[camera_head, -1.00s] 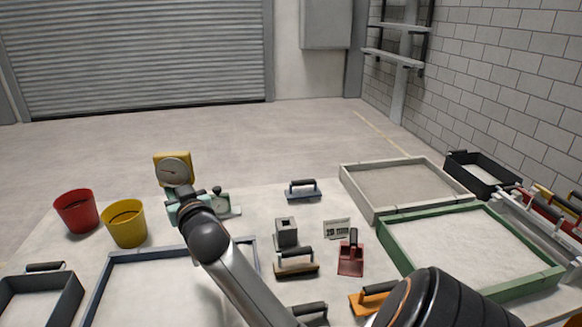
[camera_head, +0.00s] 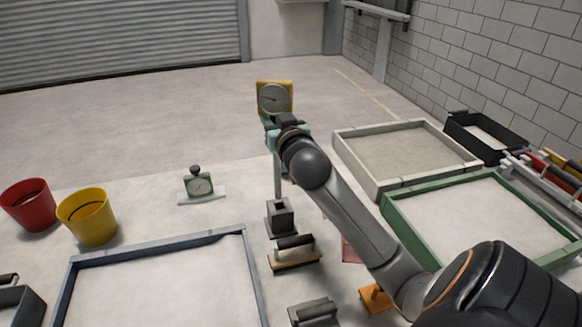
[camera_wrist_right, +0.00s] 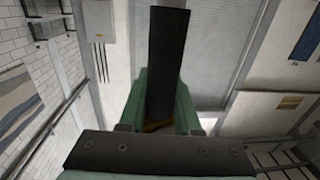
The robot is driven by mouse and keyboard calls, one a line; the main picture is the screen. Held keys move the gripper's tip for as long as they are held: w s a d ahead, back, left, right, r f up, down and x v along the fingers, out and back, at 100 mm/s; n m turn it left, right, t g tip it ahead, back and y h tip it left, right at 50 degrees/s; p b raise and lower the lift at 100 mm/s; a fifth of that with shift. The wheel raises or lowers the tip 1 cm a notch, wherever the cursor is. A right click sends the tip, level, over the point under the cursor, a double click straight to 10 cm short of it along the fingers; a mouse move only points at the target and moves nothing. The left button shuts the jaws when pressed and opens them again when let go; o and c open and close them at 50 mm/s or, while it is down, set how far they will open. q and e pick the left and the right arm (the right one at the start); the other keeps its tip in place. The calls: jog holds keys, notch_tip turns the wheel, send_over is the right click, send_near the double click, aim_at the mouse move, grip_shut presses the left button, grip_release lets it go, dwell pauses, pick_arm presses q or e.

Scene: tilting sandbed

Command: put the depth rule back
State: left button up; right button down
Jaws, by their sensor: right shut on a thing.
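My right gripper (camera_head: 272,132), with teal fingers, is shut on the depth rule, which has a yellow head with a round dial (camera_head: 274,97) and a thin grey rod hanging down. The rod is roughly upright, and its lower end meets the top of a small grey block with a square socket (camera_head: 280,217). I cannot tell whether the tip is inside the socket or just above or behind it. In the right wrist view a dark bar (camera_wrist_right: 166,60) stands between the teal fingers (camera_wrist_right: 158,110), with a bit of yellow behind. My left gripper is not in view.
A green dial gauge (camera_head: 199,184) stands on the left table. Red (camera_head: 29,205) and yellow (camera_head: 87,218) buckets are farther left. A brown-based float (camera_head: 294,258) lies just in front of the block. The green-framed sandbed (camera_head: 408,222) is right; my arm hides other tools.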

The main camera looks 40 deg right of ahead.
notch_tip(320, 180, down, 10)
jog(key=b, duration=0.1)
dwell(0.4)
jog(key=shift+s+d+b, duration=0.1)
jog(key=shift+b, duration=0.25)
jog(key=c, duration=0.6)
grip_release()
jog(key=shift+f, duration=0.1)
jog(key=v, duration=1.2)
jog(key=shift+b, duration=0.45)
